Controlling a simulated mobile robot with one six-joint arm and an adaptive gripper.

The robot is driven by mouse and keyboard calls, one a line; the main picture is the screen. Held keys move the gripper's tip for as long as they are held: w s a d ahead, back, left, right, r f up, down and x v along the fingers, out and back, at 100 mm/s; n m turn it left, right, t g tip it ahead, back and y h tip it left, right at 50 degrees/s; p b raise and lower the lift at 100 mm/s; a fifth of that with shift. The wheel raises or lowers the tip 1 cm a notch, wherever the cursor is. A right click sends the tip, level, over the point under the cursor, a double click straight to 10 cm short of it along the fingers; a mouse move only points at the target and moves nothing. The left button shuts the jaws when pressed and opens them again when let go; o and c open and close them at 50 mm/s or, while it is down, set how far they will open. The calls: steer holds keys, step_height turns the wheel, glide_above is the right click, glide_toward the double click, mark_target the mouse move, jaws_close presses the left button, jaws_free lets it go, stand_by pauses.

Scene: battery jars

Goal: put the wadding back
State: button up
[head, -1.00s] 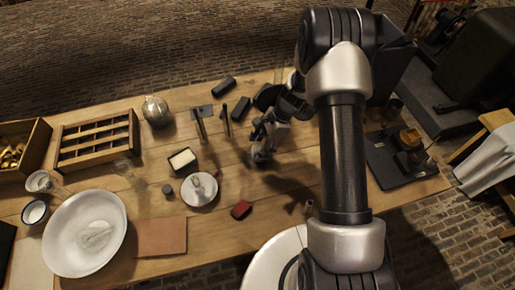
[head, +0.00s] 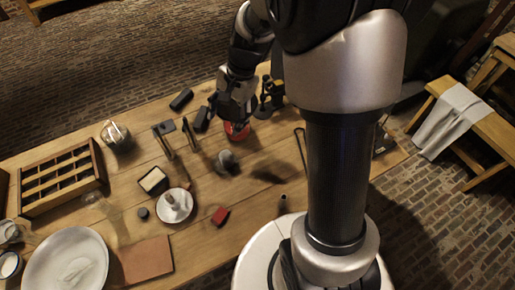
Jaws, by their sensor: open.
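My gripper (head: 234,120) hangs at the back middle of the table, over a round red thing (head: 238,131) that it partly hides. Its jaws are open, and I see nothing held in them. A grey, rounded object (head: 227,163) stands just in front of it; I cannot tell what it is. A pale, crumpled piece, perhaps the wadding (head: 78,271), lies in the large white dish (head: 45,262) at the front left. A small dark box with white filling (head: 153,180) stands left of the middle; I cannot tell whether that is wadding too.
A white plate with a knobbed piece (head: 175,205), a red block (head: 221,216) and a brown mat (head: 143,262) lie toward the front. A compartmented wooden tray (head: 62,181) and a round jar (head: 116,136) stand left. Upright metal pieces (head: 163,140) stand left of my gripper.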

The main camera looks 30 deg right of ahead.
steer(key=s+a+r+n+t+h, duration=0.1)
steer(key=s+r+n+t, duration=0.1)
steer(key=s+r+n, duration=0.4)
steer(key=s+a+r+n+t+h, duration=0.1)
steer(key=s+r+n, duration=0.5)
steer(key=s, duration=0.9)
steer(key=shift+s+r+t+h, duration=0.3)
steer(key=shift+r+t+h, duration=0.1)
steer(key=shift+r+h, duration=0.25)
steer(key=shift+f, duration=0.2)
